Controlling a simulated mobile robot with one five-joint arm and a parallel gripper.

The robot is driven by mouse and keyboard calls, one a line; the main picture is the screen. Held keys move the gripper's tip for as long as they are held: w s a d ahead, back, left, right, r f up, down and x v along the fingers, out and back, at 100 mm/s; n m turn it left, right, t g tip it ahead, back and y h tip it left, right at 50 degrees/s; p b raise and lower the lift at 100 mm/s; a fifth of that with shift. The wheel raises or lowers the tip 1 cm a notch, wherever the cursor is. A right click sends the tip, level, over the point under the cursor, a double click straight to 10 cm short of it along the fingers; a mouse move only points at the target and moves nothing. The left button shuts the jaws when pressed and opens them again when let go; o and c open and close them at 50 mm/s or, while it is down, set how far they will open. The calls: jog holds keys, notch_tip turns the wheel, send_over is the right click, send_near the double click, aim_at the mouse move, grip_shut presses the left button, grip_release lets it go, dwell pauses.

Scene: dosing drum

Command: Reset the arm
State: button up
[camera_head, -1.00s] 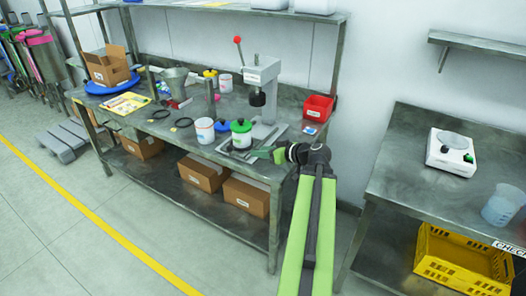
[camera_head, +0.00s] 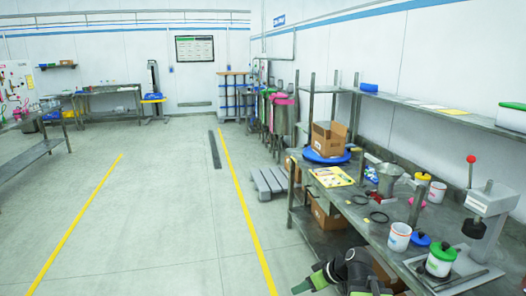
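My gripper (camera_head: 303,286) shows at the bottom edge of the head view, right of centre. It is a small green end on a dark wrist, pointing left, in front of the workbench. Whether its fingers are apart or together is too small to tell. No held object is visible. Much of my arm is cut off by the lower frame edge.
The workbench (camera_head: 376,232) on the right holds a press (camera_head: 488,215), a green-lidded white jar (camera_head: 440,260), a white cup (camera_head: 399,237) and a cardboard box (camera_head: 328,139). A pallet (camera_head: 269,181) lies beyond. The floor (camera_head: 160,220) to the left is clear.

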jog(key=s+a+f+g+h, duration=0.3)
jog(key=s+a, duration=0.1)
jog(key=s+d+f+m+g+h, duration=0.1)
jog(key=s+d+m+h, duration=0.2)
jog(key=d+m, duration=0.3)
jog(key=shift+s+d+f+m+p, duration=0.15)
jog(key=shift+s+d+m+p, duration=0.2)
jog(key=shift+s+m, duration=0.2)
dwell(0.5)
